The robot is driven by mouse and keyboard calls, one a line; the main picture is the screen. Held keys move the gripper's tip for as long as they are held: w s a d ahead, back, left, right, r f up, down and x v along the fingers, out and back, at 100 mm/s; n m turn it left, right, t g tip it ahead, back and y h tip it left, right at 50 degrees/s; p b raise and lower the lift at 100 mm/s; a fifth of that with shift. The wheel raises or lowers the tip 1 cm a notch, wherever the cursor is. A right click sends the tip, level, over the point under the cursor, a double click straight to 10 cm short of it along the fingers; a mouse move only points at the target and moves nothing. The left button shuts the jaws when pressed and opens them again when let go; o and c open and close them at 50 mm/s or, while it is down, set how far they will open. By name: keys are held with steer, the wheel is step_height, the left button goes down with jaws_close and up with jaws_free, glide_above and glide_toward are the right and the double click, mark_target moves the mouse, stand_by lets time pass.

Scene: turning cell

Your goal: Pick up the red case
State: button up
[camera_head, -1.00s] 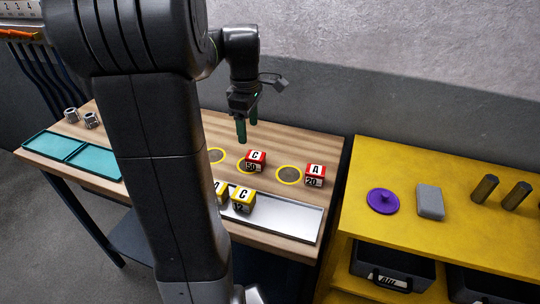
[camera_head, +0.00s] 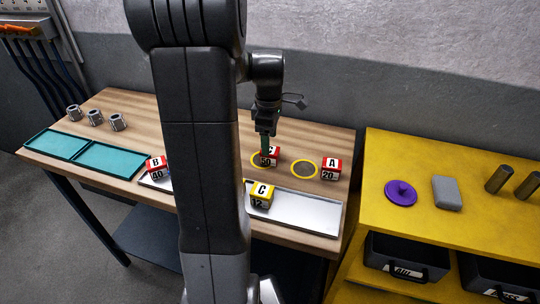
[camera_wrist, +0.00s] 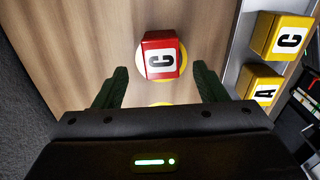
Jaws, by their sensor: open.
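Three red cases with white tops show in the head view. The one marked C 50 (camera_head: 272,158) sits on a yellow-ringed spot on the wooden table, partly hidden by my gripper. A 20 (camera_head: 331,168) stands to its right, and B 40 (camera_head: 156,167) at the left end of the metal tray, partly behind my arm. My gripper (camera_head: 265,146) is open, pointing down at the C case. In the wrist view the red C case (camera_wrist: 160,58) lies ahead, between the lines of the two green fingers, with nothing gripped.
A yellow C 12 case (camera_head: 261,196) stands on the metal tray (camera_head: 310,211); a yellow A case (camera_wrist: 260,83) shows beside it in the wrist view. An empty ringed spot (camera_head: 305,169) lies between red C and A. Teal trays (camera_head: 108,160) and metal parts (camera_head: 95,117) are left.

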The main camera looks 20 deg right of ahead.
mark_target(270, 155)
step_height(270, 155, down, 5)
steer(key=shift+s+f, duration=0.1)
steer(key=shift+s, duration=0.05)
steer(key=c, duration=1.2)
